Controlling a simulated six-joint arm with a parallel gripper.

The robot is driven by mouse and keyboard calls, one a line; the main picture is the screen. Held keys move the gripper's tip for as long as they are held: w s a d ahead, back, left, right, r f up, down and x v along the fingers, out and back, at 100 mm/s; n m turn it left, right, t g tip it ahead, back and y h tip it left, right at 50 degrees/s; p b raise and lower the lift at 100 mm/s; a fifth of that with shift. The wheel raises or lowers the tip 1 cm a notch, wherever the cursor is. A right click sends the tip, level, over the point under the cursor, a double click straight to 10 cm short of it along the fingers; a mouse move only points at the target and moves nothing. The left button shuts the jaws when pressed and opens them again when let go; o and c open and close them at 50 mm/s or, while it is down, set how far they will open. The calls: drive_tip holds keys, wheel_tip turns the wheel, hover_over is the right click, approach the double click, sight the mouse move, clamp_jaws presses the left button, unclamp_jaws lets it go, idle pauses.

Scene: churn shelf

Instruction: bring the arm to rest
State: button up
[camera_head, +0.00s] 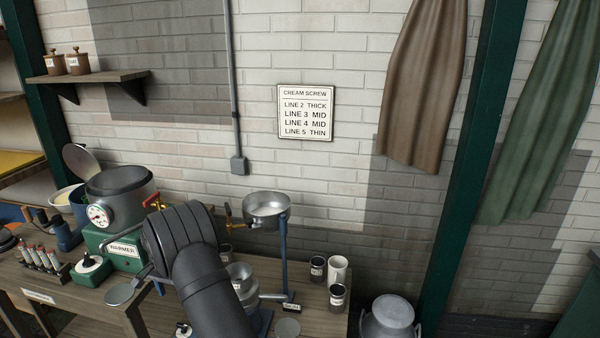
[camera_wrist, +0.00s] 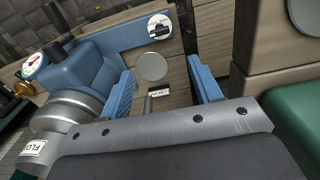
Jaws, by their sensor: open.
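My gripper (camera_wrist: 163,90) shows in the wrist view with its two blue fingers spread apart. Nothing sits clamped between them. A small labelled piece (camera_wrist: 158,93) and wooden boards show in the gap beyond the fingers; I cannot tell how far off they are. In the head view my dark arm rises over the wooden bench, between the green warmer (camera_head: 112,245) and the metal bowl (camera_head: 266,206) on its blue stand.
A metal pot (camera_head: 120,188) stands on the warmer. Dark jars (camera_head: 337,296) and a white cup (camera_head: 338,268) stand at the bench's right end. A milk can (camera_head: 389,318) is beyond it. In the wrist view, a blue machine (camera_wrist: 85,78) is close at left.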

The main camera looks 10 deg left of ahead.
wheel_tip(320, 180, down, 14)
drive_tip(key=shift+f, duration=0.15)
idle(0.5)
wheel_tip(320, 180, up, 17)
wheel_tip(320, 180, down, 17)
drive_tip(key=shift+f, duration=0.15)
drive_tip(key=n, duration=0.3)
drive_tip(key=shift+n, duration=0.3)
drive_tip(key=n, duration=0.3)
drive_tip(key=shift+n, duration=0.4)
drive_tip(key=n, duration=0.4)
drive_tip(key=shift+n, duration=1.9)
